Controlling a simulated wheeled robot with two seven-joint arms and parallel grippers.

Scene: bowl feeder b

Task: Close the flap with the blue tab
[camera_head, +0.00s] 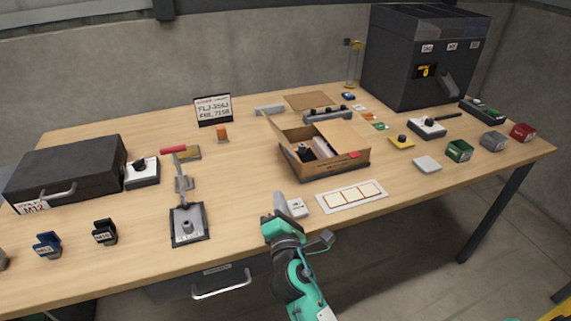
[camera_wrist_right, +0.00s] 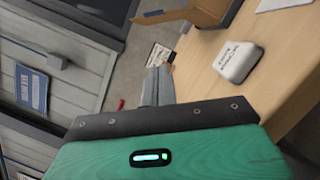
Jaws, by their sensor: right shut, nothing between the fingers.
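The open cardboard box (camera_head: 318,168) stands mid-table with brown flaps raised or folded out. A flap with a red tab (camera_head: 354,155) lies over its right part. A narrow flap (camera_head: 272,135) sticks up at its left. Dark and pale items show inside. My right gripper (camera_head: 279,203) is shut and empty at the table's front edge, in front of the box and apart from it. Its closed grey fingers (camera_wrist_right: 158,88) show in the right wrist view. My left gripper is not in view.
A small white block (camera_head: 297,207) lies right beside my right gripper; it also shows in the wrist view (camera_wrist_right: 238,62). A white card strip (camera_head: 352,195) lies in front of the box. A lever press (camera_head: 187,215) stands left. A dark dispenser (camera_head: 425,60) stands back right.

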